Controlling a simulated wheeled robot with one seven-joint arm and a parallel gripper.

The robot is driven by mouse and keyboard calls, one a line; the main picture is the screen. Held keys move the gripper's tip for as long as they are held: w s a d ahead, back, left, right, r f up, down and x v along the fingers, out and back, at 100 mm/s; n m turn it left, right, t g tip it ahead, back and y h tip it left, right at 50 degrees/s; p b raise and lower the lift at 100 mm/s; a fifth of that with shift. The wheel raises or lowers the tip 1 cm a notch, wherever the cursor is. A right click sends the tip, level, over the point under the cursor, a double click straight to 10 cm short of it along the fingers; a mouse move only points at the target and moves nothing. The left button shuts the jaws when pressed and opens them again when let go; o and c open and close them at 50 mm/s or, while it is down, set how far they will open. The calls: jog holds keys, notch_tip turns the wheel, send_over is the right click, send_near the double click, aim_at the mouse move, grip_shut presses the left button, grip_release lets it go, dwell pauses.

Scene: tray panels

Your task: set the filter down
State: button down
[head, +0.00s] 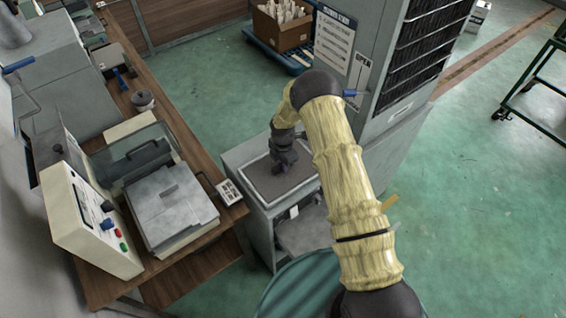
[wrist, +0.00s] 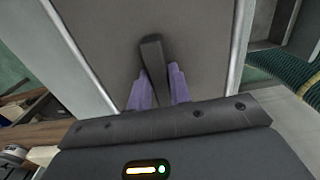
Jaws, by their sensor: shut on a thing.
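The filter (head: 291,184) is a flat, dark grey-brown panel with pale edges, at the top of a low grey stand (head: 262,212) in the head view. In the wrist view the filter (wrist: 110,40) fills the upper middle, with a dark upright handle (wrist: 152,52) on its face. My gripper (head: 284,162) is over the filter, pointing down. Its purple fingers (wrist: 157,80) are shut on the handle, one on each side. The gripper hides part of the filter, and I cannot tell whether its underside touches the stand.
A tall grey cabinet (head: 385,95) with dark slatted shelves stands right behind the stand. A wooden bench (head: 185,135) with a control box (head: 90,222) and a lidded machine (head: 172,205) is at left. A green hose (wrist: 285,72) shows at right in the wrist view.

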jog(key=shift+f, duration=0.15)
jog(key=c, duration=1.3)
grip_release()
jog(key=shift+r, duration=0.3)
notch_tip(320, 180, up, 12)
jog(key=b, duration=0.4)
jog(key=shift+f, duration=0.1)
